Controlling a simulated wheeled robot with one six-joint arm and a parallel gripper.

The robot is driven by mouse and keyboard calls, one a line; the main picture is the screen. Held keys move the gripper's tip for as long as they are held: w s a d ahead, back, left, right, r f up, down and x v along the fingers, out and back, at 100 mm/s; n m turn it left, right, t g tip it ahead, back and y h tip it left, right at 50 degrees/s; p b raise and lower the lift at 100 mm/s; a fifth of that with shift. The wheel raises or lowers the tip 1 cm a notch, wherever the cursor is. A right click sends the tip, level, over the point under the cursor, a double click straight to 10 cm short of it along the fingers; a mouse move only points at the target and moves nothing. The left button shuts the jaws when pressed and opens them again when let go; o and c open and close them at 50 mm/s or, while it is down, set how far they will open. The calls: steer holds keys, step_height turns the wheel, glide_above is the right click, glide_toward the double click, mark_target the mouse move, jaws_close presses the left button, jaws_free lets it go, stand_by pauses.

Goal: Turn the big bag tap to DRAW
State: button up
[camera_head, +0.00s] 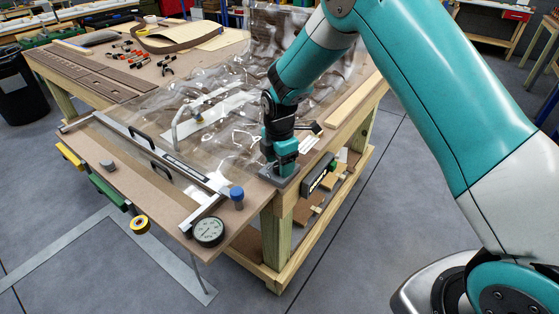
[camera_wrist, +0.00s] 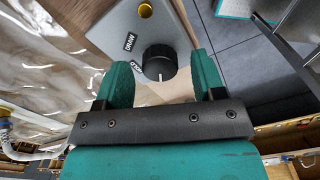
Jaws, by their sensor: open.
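The bag tap is a round black knob (camera_wrist: 158,58) on a grey plate (camera_wrist: 176,25) in the wrist view. A white pointer line on the knob points down the picture, not at the DRAW label (camera_wrist: 130,42) on its left. A second label (camera_wrist: 137,68) sits lower left, its word too small to read surely. My gripper (camera_wrist: 162,66) is open, one teal finger on each side of the knob, with gaps showing. In the head view my gripper (camera_head: 281,162) points down over the plate at the bench's front right corner and hides the knob.
A clear bag (camera_head: 225,95) covers much of the wooden bench. A gauge (camera_head: 208,231) and a blue-topped fitting (camera_head: 237,194) stand at the front corner. A brass fitting (camera_wrist: 145,9) is above the knob.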

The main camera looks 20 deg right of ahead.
steer(key=shift+f, duration=0.25)
steer(key=c, duration=0.9)
